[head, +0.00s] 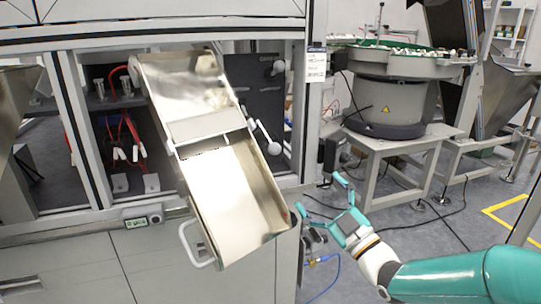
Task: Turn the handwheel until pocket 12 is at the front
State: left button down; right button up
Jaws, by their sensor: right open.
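I cannot make out a handwheel or any numbered pocket in the head view. A dark panel (267,101) with pale ball-ended levers stands inside the cell, partly hidden behind a metal chute. My right gripper (317,192) has teal fingers spread apart with nothing between them. It is in front of the cell's right corner post, just right of the chute's lower end. Its arm comes in from the lower right. My left gripper is not in view.
The long open metal chute (235,190) slants out of the cell front, with a white handle (193,246) at its lower left. A small display box (143,217) sits on the cell's front ledge. A bowl feeder (388,102) stands on a grey stand behind right. Cables lie on the floor.

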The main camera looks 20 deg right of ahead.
aim_at(274, 161)
jog(key=w+a, duration=0.1)
jog(key=w, duration=0.5)
jog(key=w+a, duration=0.2)
jog(key=w, duration=0.4)
jog(key=w+a, duration=0.1)
jog(key=w, duration=0.5)
jog(key=shift+a+b, duration=0.3)
jog(key=shift+a, duration=0.1)
jog(key=shift+w+a+r, duration=0.1)
jog(key=shift+w+r, duration=0.1)
jog(key=shift+w, duration=0.4)
jog(key=c, duration=1.2)
jog(key=shift+o, duration=0.2)
